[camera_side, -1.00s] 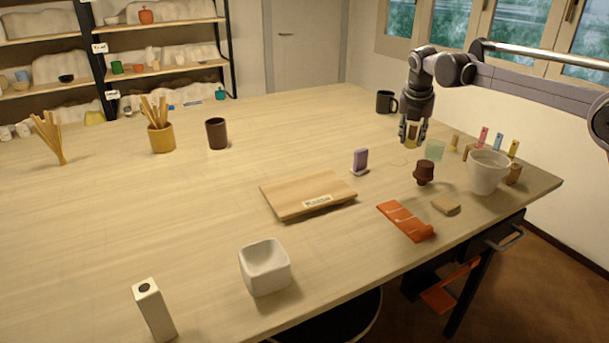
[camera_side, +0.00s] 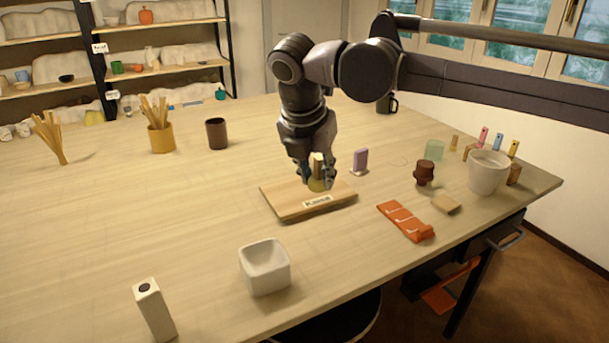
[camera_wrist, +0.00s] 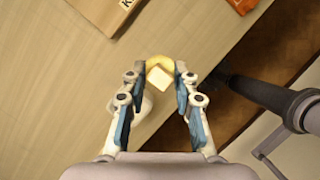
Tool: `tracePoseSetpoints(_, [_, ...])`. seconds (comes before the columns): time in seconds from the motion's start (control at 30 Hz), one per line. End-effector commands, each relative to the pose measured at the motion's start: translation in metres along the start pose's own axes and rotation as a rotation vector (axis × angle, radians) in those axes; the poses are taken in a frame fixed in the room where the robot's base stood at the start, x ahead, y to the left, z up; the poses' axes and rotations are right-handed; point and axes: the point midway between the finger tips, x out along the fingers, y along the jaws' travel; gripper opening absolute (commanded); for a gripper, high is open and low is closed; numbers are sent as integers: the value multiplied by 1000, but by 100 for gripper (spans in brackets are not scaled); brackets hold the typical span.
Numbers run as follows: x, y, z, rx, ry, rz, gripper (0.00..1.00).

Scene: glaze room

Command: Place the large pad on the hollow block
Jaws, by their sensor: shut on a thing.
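My gripper (camera_side: 317,184) is shut on a pale block with a rounded yellow part, which I take to be the large pad (camera_side: 317,186). It hangs over the wooden board, clear of it as far as I can tell. In the wrist view the pad (camera_wrist: 159,72) sits between the fingertips (camera_wrist: 160,75). Two white pieces could be the hollow block: a square open-topped one (camera_side: 265,268) at front centre, and a tall narrow one (camera_side: 154,310) with a dark round top spot at front left. My gripper is behind and above both.
The wooden board (camera_side: 285,205) is below my gripper, with a purple piece (camera_side: 361,160) to its right.

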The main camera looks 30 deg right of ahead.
Motion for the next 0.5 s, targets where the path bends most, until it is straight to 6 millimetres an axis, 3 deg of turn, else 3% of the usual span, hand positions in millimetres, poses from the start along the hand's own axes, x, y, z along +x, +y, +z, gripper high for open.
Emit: tracePoseSetpoints(0.5, [19, 51, -90, -3, 0, 1, 7])
